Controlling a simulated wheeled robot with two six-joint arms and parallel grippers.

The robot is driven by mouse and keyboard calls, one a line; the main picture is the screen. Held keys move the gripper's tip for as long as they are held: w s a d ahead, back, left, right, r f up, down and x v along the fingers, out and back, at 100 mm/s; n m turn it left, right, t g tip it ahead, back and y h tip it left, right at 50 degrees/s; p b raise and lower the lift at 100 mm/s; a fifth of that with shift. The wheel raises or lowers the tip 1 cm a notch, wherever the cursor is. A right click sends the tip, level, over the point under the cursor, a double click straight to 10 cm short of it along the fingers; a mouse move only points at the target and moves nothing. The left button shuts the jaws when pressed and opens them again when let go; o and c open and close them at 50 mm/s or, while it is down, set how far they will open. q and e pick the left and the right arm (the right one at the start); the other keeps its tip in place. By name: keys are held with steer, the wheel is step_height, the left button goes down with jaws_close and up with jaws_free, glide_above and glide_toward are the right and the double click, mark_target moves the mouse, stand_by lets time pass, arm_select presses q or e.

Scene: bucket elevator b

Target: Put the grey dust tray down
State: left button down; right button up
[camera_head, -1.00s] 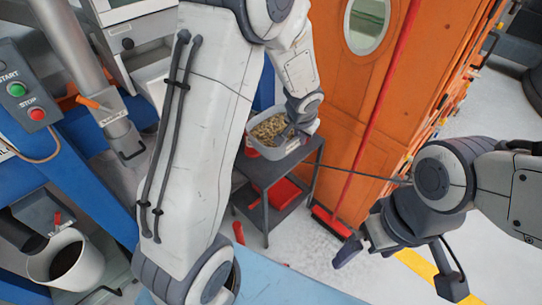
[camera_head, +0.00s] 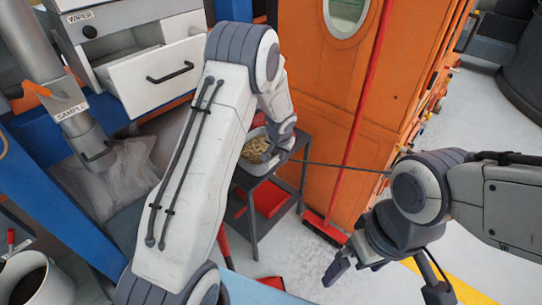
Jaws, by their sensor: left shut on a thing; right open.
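The grey dust tray (camera_head: 256,166) holds tan, chunky material and sits at the top of a small dark grey stand (camera_head: 271,181) in the middle of the view. My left gripper (camera_head: 277,148) is shut on the tray at its right side; my arm partly hides the tray's left side. The tray overlaps the stand's top, but I cannot tell whether it rests fully on it. My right gripper (camera_head: 352,268) is open and empty, low at the right, apart from the tray and stand.
A red bin (camera_head: 268,198) is on the stand's lower shelf. An orange cabinet (camera_head: 330,110) stands close behind, with a red-handled broom (camera_head: 325,228) against it. An open white drawer (camera_head: 160,72) is at upper left.

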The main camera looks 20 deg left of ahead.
mark_target(273, 154)
arm_select(q)
steer(key=w+a+f, duration=0.1)
steer(key=w+a+f+p, duration=0.1)
steer(key=a, duration=0.1)
steer(key=shift+w+a+f, duration=0.1)
steer(key=shift+w, duration=0.2)
steer(key=shift+w+a+f, duration=0.1)
steer(key=shift+f, duration=0.15)
step_height(273, 154, down, 4)
steer(key=shift+r+b, duration=0.1)
steer(key=shift+b, duration=0.4)
arm_select(e)
steer(key=shift+r, duration=0.35)
arm_select(q)
steer(key=c, duration=1)
jaws_free()
